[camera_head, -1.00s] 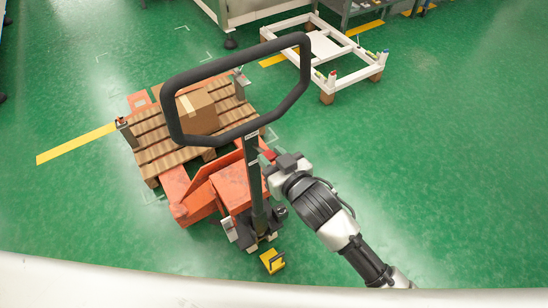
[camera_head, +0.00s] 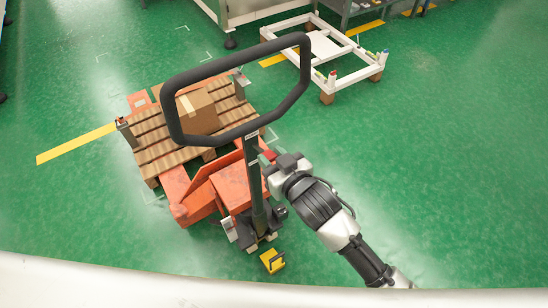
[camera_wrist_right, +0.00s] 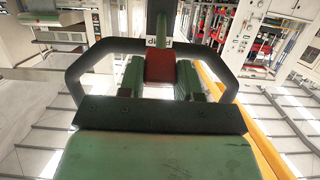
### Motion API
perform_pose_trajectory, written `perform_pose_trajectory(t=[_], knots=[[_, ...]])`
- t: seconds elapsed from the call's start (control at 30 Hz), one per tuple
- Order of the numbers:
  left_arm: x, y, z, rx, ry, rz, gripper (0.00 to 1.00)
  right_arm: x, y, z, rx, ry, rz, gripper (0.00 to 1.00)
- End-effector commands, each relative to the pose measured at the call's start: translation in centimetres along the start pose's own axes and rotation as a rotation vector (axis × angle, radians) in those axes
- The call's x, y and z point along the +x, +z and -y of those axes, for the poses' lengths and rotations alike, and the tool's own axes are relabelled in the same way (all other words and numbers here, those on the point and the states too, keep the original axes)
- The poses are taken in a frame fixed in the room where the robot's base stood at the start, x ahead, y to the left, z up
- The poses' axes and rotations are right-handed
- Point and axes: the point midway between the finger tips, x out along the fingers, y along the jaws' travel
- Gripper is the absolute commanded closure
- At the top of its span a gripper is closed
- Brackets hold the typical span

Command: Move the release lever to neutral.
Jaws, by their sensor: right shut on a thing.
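The release lever's red grip (camera_head: 268,154) shows beside the black upright of the orange pallet jack's handle. In the right wrist view the red grip (camera_wrist_right: 160,66) sits between the two finger pads. My right gripper (camera_head: 270,163) comes in from the lower right and is shut on the grip; its fingers (camera_wrist_right: 161,82) stand on both sides of it. A label is partly visible above the grip in the wrist view. The lever's pivot is hidden. My left gripper is not in view.
The jack's black loop handle (camera_head: 240,135) rises above my gripper. The jack stands at a wooden pallet (camera_head: 160,155) with a cardboard box (camera_head: 197,112). A white frame (camera_head: 345,80) stands at the back. Green floor on the right is clear.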

Motion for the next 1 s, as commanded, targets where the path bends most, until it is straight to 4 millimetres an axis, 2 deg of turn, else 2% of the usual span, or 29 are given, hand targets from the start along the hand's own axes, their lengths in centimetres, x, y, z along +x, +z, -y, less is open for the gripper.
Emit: perform_pose_trajectory(t=[0.17,0.6,1.0], knots=[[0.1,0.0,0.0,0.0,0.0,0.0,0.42,0.0,0.3,0.0,0.0,0.0,0.003,1.0],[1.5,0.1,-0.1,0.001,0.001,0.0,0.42,-0.3,3.4,0.0,0.001,0.001,0.013,1.0],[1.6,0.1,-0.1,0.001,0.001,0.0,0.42,-0.3,3.6,0.0,0.001,0.001,0.014,1.0]])
